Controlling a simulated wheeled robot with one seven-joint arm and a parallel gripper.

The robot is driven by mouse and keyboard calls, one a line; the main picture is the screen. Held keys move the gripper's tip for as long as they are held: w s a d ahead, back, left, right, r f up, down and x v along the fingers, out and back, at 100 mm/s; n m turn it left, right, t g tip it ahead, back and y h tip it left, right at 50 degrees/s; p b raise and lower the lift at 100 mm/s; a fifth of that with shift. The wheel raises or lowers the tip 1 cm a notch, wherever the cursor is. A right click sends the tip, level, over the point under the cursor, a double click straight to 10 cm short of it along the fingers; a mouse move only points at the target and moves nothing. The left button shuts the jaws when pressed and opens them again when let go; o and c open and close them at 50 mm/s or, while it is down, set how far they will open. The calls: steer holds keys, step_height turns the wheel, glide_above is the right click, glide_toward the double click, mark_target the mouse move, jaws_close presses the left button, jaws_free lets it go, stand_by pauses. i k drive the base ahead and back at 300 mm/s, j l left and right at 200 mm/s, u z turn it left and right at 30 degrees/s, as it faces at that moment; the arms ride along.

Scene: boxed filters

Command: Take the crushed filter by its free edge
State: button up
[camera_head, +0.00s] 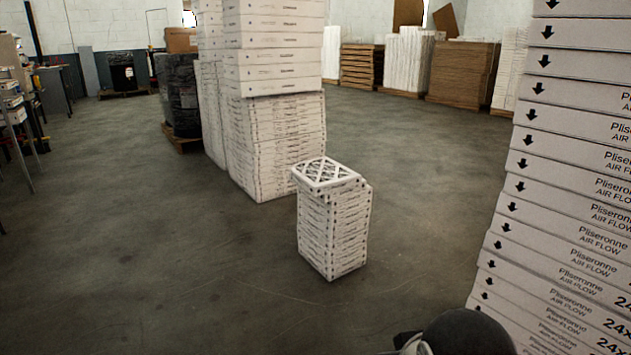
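A short stack of white filters (333,235) stands on the floor near the middle of the view. Its top filter (328,173) shows a white lattice face and sits shifted to the left, so its left edge overhangs the stack. I cannot tell from here whether this filter is crushed, and no other filter in view is clearly crushed. A dark rounded part, likely of my own arm, shows at the bottom edge, well apart from the short stack. My gripper's fingers are not in view.
A tall stack of filter boxes (565,180) fills the right side, close to me. Taller white stacks (275,130) stand just behind the short stack. A dark wrapped pallet load (178,95) is at the back left. The floor (130,230) at left and front is clear.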

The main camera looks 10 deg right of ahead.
mark_target(321, 175)
steer(key=i+j+u, duration=0.1)
steer(key=i+j, duration=0.15)
steer(key=i, duration=0.25)
steer(key=i+j+u, duration=0.1)
steer(key=i, duration=0.35)
steer(key=i+z, duration=0.4)
steer(key=i, duration=0.25)
steer(key=i+j+z, duration=0.2)
steer(key=i+z, duration=0.2)
steer(key=i, duration=0.25)
steer(key=i+l+z, duration=0.1)
steer(key=i, duration=0.4)
steer(key=i+l+z, duration=0.1)
steer(key=i, duration=0.35)
steer(key=l, duration=0.1)
